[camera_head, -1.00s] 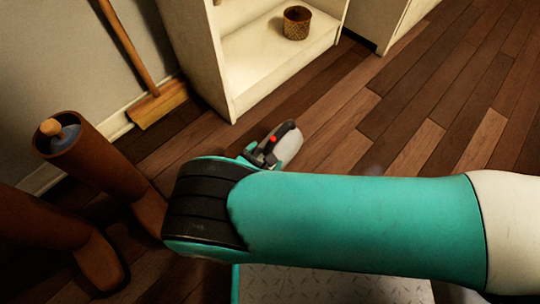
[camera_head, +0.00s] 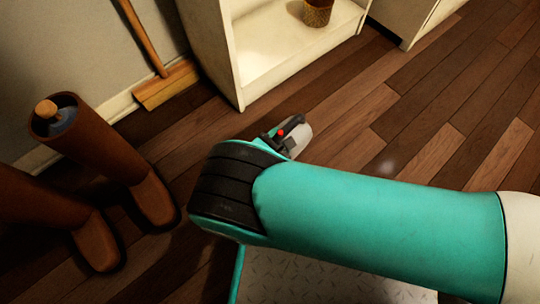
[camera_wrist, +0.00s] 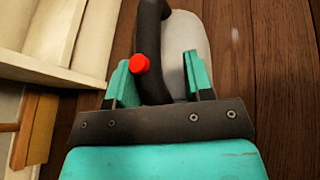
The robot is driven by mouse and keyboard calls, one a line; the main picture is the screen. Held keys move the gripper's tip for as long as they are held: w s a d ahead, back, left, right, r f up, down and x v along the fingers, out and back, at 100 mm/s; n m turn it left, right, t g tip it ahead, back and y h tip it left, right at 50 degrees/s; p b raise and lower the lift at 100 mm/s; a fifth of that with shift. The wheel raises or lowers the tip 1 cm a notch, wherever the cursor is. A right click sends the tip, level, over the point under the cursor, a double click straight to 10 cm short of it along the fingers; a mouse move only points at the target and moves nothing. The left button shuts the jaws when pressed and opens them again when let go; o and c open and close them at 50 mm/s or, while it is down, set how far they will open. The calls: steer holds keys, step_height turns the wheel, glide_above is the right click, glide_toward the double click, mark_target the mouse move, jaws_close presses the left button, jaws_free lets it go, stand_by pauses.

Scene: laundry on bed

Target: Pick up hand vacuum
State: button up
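The hand vacuum (camera_head: 303,132) lies on the wooden floor, just beyond my arm's black joint. It has a pale grey body, a dark handle and a red button. In the wrist view the hand vacuum (camera_wrist: 190,35) is straight ahead, its dark handle running between the two teal fingers. My gripper (camera_wrist: 158,68) is open, with one finger on each side of the handle. A gap shows on the right; the left finger is close to the red button, and I cannot tell if it touches. My arm hides part of the vacuum in the head view.
A white shelf (camera_head: 245,75) with a woven basket (camera_head: 318,12) stands behind the vacuum. A broom (camera_head: 165,85) leans at the wall. Brown boots (camera_head: 100,150) stand at left. The floor to the right is clear.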

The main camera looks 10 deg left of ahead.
steer(key=shift+a, duration=0.1)
jaws_close()
steer(key=shift+f, duration=0.15)
stand_by(0.8)
